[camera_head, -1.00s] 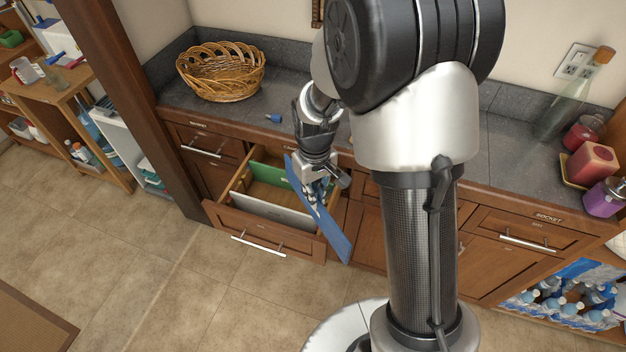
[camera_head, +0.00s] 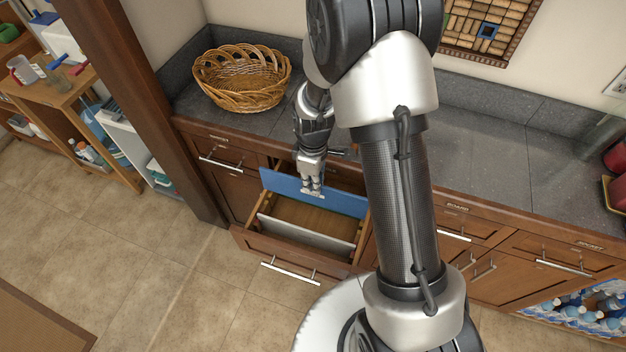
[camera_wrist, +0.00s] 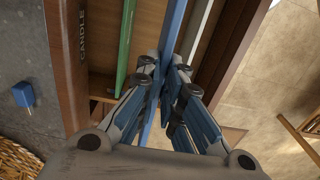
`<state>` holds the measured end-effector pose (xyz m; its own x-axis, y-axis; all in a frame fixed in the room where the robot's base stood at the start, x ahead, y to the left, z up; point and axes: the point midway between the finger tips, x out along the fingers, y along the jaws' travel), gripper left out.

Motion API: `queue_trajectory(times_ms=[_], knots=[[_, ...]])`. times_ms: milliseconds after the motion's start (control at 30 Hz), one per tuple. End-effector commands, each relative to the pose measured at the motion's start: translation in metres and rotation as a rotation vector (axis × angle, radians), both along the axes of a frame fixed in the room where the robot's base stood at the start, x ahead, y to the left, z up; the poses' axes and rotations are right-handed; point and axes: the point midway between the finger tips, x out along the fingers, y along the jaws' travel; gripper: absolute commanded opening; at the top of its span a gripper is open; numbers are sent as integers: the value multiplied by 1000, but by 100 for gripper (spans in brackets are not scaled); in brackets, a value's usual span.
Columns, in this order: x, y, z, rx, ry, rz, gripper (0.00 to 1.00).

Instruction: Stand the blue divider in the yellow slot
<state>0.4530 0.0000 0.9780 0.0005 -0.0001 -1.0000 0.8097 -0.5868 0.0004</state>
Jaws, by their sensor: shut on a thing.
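My gripper (camera_head: 312,192) is shut on the top edge of the blue divider (camera_head: 342,203), which stands upright across the open drawer (camera_head: 268,243), towards its back. In the wrist view the blue divider (camera_wrist: 173,40) shows nearly edge-on between my fingers (camera_wrist: 165,75). It lies between a green divider (camera_wrist: 125,45) on the left and a whitish divider (camera_wrist: 197,28) on the right. The whitish divider also shows near the drawer front in the head view (camera_head: 305,234). I cannot make out the yellow slot, nor whether the blue divider's lower edge touches the drawer floor.
The counter (camera_head: 490,165) runs above the drawer, with a wicker basket (camera_head: 242,78) on its left. A small blue object (camera_wrist: 23,95) lies on the counter. A wooden post (camera_head: 140,110) stands left of the cabinets. The floor (camera_head: 190,270) in front is clear.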

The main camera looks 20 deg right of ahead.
Motion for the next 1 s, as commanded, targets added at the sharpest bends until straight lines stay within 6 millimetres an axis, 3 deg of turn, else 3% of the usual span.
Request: queue_trajectory(times_ms=[267, 700, 1000], knots=[[0, 0, -11, -1, -1, -1, 0], [0, 0, -51, 0, 0, -1, 0], [0, 0, -58, 0, -1, -1, 0]])
